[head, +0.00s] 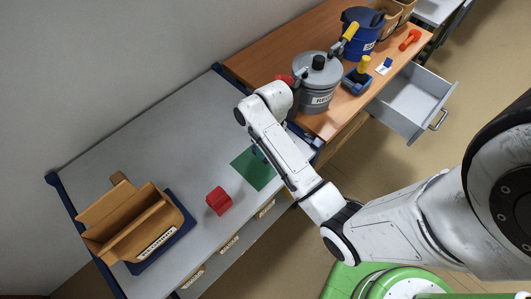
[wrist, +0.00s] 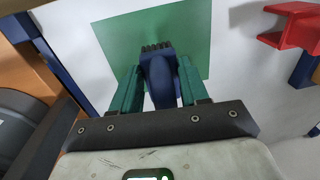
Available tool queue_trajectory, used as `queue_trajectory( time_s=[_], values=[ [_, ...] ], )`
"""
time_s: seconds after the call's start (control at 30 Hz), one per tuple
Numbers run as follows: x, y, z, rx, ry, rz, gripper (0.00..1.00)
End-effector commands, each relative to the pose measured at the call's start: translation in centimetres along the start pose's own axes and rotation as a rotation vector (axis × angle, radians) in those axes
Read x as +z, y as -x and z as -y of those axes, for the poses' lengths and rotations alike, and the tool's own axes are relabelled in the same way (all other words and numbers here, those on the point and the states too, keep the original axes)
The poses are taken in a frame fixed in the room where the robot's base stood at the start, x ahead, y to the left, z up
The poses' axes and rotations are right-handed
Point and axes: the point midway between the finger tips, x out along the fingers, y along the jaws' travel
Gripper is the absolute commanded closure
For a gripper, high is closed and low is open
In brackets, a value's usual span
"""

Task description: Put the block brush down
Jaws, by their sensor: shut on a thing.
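The block brush (wrist: 161,78) has a dark blue body and a dark, toothed bristle edge. My gripper (wrist: 160,85) is shut on it, with one green finger on each side. The brush is over the green mat (wrist: 115,42), its bristle end pointing toward the mat's middle. I cannot tell whether it touches the mat. In the head view the green mat (head: 256,174) lies on the grey bench top, and my arm hides most of the gripper and brush.
A red block (head: 219,201) stands on the grey bench (head: 150,140) beside the mat. A brown divided holder (head: 137,225) is farther left. A grey lidded pot (head: 317,85), a blue pot (head: 362,35) and small tools stand on the wooden bench. A drawer (head: 412,105) is open.

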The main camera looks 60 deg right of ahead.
Motion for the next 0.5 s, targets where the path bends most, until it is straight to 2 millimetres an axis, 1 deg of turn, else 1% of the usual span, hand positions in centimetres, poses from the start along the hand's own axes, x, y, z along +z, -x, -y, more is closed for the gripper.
queue_trajectory(
  time_s=[0.07, 0.2, 0.3, 0.5],
  values=[
    [-0.3, -0.7, 0.4, 0.0, 0.002, 0.002, 0.89],
    [-0.2, -2.6, 0.1, 0.0, 0.0, 0.004, 0.89],
    [-0.2, -3.5, 0.0, 0.0, 0.0, 0.002, 0.89],
    [-0.2, -3.6, 0.0, 0.0, 0.001, -0.001, 0.89]
  ],
)
